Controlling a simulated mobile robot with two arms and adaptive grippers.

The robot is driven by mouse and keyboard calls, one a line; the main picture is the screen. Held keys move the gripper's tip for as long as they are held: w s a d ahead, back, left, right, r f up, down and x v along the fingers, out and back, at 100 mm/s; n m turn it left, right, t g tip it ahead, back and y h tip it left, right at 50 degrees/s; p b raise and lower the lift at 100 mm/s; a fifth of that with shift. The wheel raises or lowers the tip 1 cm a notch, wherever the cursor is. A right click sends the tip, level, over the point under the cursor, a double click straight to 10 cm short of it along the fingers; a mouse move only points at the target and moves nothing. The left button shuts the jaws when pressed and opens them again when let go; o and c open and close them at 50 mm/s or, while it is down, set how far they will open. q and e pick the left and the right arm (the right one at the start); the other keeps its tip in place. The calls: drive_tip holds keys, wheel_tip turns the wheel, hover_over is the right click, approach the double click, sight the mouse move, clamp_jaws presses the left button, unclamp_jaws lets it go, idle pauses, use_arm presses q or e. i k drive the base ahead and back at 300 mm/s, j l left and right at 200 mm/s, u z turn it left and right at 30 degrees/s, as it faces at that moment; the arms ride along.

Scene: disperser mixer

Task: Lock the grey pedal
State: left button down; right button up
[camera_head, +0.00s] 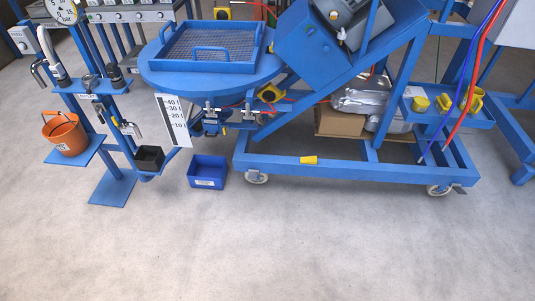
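A small dark grey pedal (459,189) sticks out to the right of the right caster wheel (438,190), at the front right corner of the blue machine frame. It looks about level, close to the floor; I cannot tell whether it is pressed down. The left caster wheel (256,178) stands under the front left corner, and no pedal shows clearly on it. A yellow part (308,160) sits on the front beam of the frame (355,172). Neither of my grippers is in view.
The concrete floor (300,245) in front is clear. A blue bin (207,171) lies on the floor left of the frame. A blue stand (112,188) with an orange bucket (66,136) is at the left. Blue and red hoses (468,85) hang down near the right caster.

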sight(252, 176)
drive_tip(key=i+l+u, duration=0.1)
drive_tip(key=i+l, duration=1.2)
drive_tip(key=l, duration=0.1)
